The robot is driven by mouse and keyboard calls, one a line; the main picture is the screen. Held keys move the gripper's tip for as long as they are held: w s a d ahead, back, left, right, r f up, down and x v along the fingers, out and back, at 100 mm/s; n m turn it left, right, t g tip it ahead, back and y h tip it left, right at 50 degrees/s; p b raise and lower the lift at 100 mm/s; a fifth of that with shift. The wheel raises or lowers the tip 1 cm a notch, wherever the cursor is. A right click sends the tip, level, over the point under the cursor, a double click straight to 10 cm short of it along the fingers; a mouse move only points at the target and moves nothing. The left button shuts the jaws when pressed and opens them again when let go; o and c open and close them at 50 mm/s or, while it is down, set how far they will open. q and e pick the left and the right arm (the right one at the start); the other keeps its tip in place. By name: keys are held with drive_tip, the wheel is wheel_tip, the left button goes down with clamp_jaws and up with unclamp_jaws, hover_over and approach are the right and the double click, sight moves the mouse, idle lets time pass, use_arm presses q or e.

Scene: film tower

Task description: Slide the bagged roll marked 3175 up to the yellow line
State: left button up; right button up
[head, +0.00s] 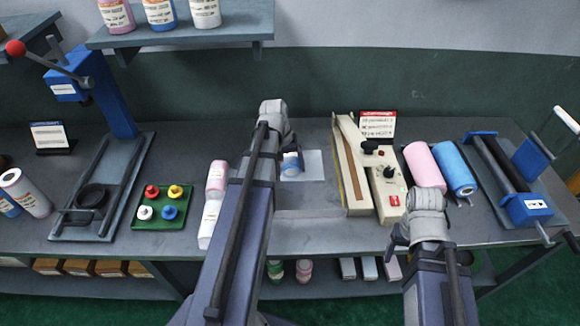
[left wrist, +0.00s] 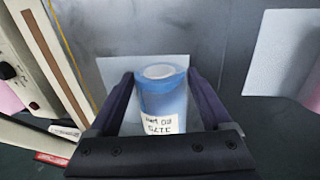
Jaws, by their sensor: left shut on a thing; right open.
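The blue roll (left wrist: 165,100) stands upright in the left wrist view, with a white label that reads 3175 upside down. A pale sheet (left wrist: 115,70), which looks like its bag, lies around it. In the head view the roll (head: 291,166) is partly hidden by my left arm. My left gripper (left wrist: 160,82) is shut on the roll, one finger on each side. A thin yellowish line (head: 343,190) runs along the cream sealer (head: 388,190), right of the roll. My right gripper (head: 398,240) is open and empty at the bench's front edge; its fingertips are largely hidden.
A pink roll (head: 422,165) and another blue roll (head: 455,168) lie right of the sealer. A blue-ended roller device (head: 528,208) is at far right. Left are a green tray (head: 162,222) of coloured knobs and a lever press (head: 105,95). Bare bench lies in front of the sheet.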

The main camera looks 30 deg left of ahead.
use_arm(q)
drive_tip(key=c, duration=0.4)
drive_tip(key=shift+w+d, duration=1.05)
drive_tip(key=shift+d, duration=0.7)
drive_tip(key=shift+w+d, duration=1.1)
drive_tip(key=shift+d, duration=0.65)
drive_tip(key=shift+w+d, duration=1.05)
drive_tip(key=shift+d, duration=0.7)
drive_tip(key=shift+c, duration=0.2)
drive_tip(key=shift+w+a, duration=0.15)
drive_tip(key=shift+w, duration=0.05)
drive_tip(key=o, duration=1.5)
drive_tip(key=shift+r, duration=0.1)
